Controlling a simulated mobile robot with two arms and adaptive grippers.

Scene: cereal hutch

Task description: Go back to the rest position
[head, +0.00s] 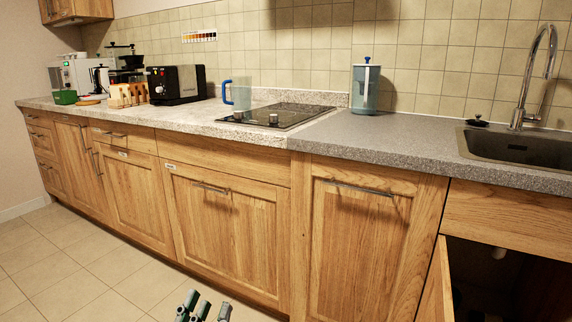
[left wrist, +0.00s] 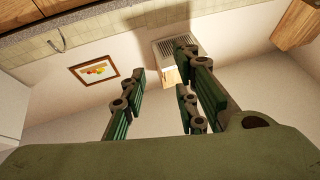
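My left gripper (head: 207,306) shows at the bottom edge of the head view, with only its dark green fingertips in the picture, in front of the wooden cabinets and over the tiled floor. In the left wrist view the same gripper (left wrist: 162,80) has its fingers spread apart with nothing between them. Its fingers stand against the far wall and ceiling area of the room. My right gripper is in neither view.
A speckled countertop (head: 420,143) runs above the wooden cabinets. It bears a blue-handled pitcher (head: 237,95), a hob (head: 285,114), a blue canister (head: 365,88), a toaster (head: 176,84) and a sink (head: 520,148). A cabinet door (head: 437,290) stands open at lower right. Floor (head: 75,265) at left is clear.

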